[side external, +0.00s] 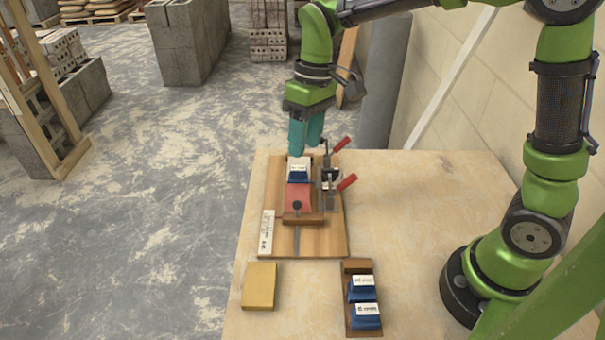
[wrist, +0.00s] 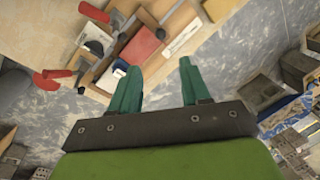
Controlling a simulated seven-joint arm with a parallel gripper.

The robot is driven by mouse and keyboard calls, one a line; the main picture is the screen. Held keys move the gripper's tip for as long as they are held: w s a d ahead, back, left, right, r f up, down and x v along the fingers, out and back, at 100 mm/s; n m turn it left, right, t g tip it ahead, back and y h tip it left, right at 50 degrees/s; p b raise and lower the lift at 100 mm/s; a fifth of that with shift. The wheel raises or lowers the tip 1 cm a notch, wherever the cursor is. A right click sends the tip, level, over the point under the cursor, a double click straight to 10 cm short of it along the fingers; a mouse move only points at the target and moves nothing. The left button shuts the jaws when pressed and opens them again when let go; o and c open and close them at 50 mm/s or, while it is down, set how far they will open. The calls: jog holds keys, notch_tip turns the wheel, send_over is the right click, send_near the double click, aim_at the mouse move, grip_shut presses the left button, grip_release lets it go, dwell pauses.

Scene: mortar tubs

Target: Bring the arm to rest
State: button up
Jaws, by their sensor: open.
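My gripper (side external: 306,146) hangs near the far end of a wooden board on the table, with its teal fingers pointing down. Its fingers (wrist: 160,72) stand apart in the wrist view, with nothing between them. A blue tub with a white top (side external: 298,170) sits on the board just below and in front of the fingers in the side view. I cannot tell the exact height gap there. A red block (side external: 298,199) lies beside the tub on the board; it also shows in the wrist view (wrist: 141,46).
Clamps with red handles (side external: 346,182) stand at the board's right. Two blue tubs (side external: 363,289) (side external: 367,316) sit in a wooden tray. A yellow block (side external: 260,286) lies at front left. The table's right middle is bare. A wall and grey column (side external: 385,80) stand behind.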

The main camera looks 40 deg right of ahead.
jog(key=shift+d+r, duration=0.15)
jog(key=shift+r, duration=0.65)
jog(key=shift+w, duration=0.1)
jog(key=s+d+r+m+t, duration=0.2)
jog(key=s+d+m+t, duration=0.1)
jog(key=s, duration=0.4)
jog(key=s+d+r+m+t, duration=0.2)
jog(key=s+d+m+t, duration=0.1)
jog(key=s, duration=0.4)
jog(key=shift+s+d+t, duration=0.2)
jog(key=shift+s+t, duration=0.05)
jog(key=shift+t, duration=0.55)
